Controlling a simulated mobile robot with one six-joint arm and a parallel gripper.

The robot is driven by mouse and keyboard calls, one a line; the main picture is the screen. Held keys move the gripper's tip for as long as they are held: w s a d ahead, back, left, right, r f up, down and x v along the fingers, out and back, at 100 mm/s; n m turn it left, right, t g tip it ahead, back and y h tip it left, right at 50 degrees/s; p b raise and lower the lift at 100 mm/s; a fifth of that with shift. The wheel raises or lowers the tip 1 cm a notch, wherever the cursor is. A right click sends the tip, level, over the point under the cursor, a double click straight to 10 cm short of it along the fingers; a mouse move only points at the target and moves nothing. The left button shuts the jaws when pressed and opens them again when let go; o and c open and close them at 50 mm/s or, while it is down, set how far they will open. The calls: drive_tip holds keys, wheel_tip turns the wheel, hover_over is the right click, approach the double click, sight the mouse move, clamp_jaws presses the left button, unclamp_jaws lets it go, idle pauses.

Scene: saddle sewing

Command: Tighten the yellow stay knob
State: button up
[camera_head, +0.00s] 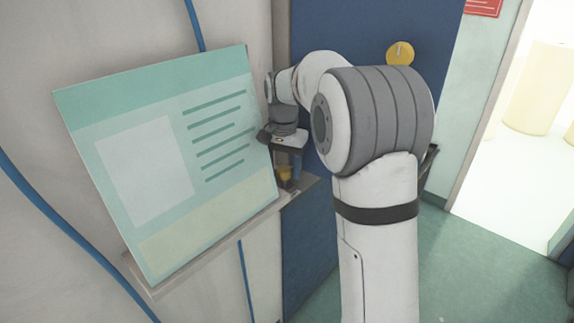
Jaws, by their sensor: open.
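A small yellow piece (284,175), possibly the stay knob, shows below my gripper at the right end of the ledge. It is small and partly covered, so its shape is unclear. My gripper (291,163) is open and points down just above and beside it. I cannot tell whether the fingers touch it or stand around it. A round yellow disc (400,53) with a pale mark at its centre sits higher up on the blue panel, behind my arm, well away from the gripper.
A large green and white board (165,160) leans on a narrow ledge (200,260) left of my gripper. Blue cables (75,240) run along the pale wall. The blue panel (315,220) stands behind my arm. Green floor (480,260) and a bright opening lie right.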

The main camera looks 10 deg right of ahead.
sight(284, 169)
drive_tip(key=shift+r, duration=0.1)
wheel_tip(284, 169, up, 8)
drive_tip(key=shift+f, duration=0.2)
idle(0.4)
